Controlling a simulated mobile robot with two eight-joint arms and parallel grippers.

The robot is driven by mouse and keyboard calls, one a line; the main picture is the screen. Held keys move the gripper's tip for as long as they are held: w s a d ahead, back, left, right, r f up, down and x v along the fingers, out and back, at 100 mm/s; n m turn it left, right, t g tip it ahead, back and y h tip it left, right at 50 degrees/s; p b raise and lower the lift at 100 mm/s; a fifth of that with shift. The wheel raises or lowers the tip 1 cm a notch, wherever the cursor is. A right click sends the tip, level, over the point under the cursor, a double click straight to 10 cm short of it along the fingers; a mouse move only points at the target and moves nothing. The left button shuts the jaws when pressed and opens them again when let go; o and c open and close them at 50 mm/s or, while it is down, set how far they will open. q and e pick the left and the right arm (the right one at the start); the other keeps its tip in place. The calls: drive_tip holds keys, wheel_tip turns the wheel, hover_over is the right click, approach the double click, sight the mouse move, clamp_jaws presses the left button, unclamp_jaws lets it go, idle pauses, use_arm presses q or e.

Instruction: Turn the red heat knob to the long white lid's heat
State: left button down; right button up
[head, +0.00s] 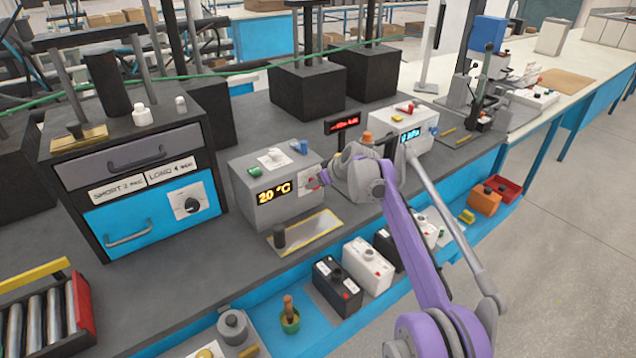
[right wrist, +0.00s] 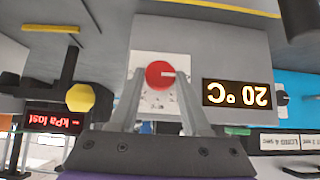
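The red heat knob (right wrist: 160,74) is on a grey heater box with a yellow display (head: 273,192) that reads 20 °C. In the head view the knob is mostly hidden by my right gripper (head: 322,180). In the right wrist view, which is upside down, my right gripper (right wrist: 160,80) has one finger on each side of the knob, with small gaps showing. The knob has a pale pointer mark toward the display. I cannot tell which thing is the long white lid. My left gripper is not in view.
A second box with a blue display (head: 402,132) stands right. Batteries (head: 368,264) stand below.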

clamp_jaws()
use_arm(q)
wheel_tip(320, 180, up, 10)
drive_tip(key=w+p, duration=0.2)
drive_tip(key=p, duration=0.5)
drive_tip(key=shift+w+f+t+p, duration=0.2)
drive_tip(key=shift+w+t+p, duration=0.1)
drive_tip(key=shift+p, duration=0.1)
use_arm(e)
drive_tip(key=m+g+y, duration=0.1)
drive_tip(key=y, duration=0.1)
drive_tip(key=m+g+y, duration=0.1)
drive_tip(key=y, duration=0.1)
drive_tip(key=d+m+g+y, duration=0.1)
drive_tip(key=shift+w+f+m+y, duration=0.1)
drive_tip(key=shift+w+m+y, duration=0.25)
drive_tip(key=shift+m+y, duration=0.05)
drive_tip(key=shift+f, duration=0.1)
drive_tip(key=o, duration=0.6)
unclamp_jaws()
